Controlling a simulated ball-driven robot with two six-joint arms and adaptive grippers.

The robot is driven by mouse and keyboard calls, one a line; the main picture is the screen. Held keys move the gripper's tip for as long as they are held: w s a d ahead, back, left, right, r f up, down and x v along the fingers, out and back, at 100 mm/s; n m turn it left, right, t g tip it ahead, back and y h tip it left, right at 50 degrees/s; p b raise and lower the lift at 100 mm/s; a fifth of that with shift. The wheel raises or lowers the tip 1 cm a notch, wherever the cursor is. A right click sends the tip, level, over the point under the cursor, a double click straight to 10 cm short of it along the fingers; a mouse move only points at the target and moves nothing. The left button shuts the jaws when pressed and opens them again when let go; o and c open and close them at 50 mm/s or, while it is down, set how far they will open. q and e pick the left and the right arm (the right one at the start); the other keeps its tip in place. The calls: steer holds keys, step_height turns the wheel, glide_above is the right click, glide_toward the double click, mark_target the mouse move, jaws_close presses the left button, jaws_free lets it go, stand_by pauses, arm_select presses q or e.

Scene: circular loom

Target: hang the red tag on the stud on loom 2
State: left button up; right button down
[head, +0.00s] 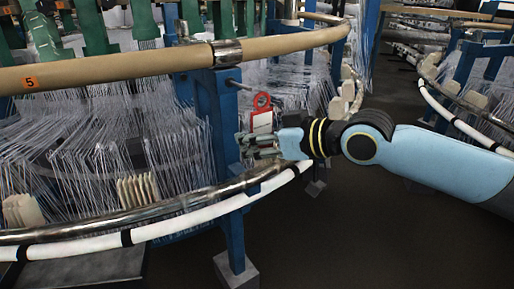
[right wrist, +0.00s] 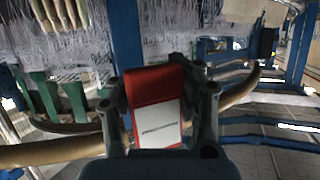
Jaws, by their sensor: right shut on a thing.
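The red tag (head: 262,102) has a round hole at its top and a white label below; it stands upright. My right gripper (head: 262,143) is shut on its lower part. In the right wrist view the red tag (right wrist: 151,83) sits between the two fingers of my right gripper (right wrist: 158,95), white label toward the camera. A thin metal stud (head: 238,86) sticks out from the blue post of the loom. Its tip appears just up and left of the tag's hole, apart from it in the picture; the depth between them is unclear. My left gripper is not in view.
The tan rail (head: 120,67) above carries an orange plate (head: 30,83) reading 5; no 2 is visible. A white tube (head: 190,221) and metal rail curve below my gripper. White threads fill the left. Another loom (head: 470,115) stands at right, with dark floor between.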

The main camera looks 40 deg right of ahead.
steer(key=shift+w+d+f+b, duration=0.15)
steer(key=shift+w+b, duration=0.35)
steer(key=shift+w, duration=0.65)
steer(key=shift+r, duration=0.2)
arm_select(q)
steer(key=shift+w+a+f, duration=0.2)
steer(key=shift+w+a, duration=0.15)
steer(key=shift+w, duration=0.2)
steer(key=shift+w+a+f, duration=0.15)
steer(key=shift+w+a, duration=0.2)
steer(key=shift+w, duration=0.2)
arm_select(e)
steer(key=shift+s+r, duration=0.1)
steer(key=shift+r, duration=0.15)
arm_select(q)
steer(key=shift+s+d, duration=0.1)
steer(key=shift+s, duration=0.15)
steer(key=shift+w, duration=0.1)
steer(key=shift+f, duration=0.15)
arm_select(e)
steer(key=shift+w, duration=0.25)
arm_select(q)
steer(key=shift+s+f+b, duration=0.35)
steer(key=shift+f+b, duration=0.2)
steer(key=shift+b, duration=0.1)
arm_select(e)
steer(key=shift+w, duration=0.85)
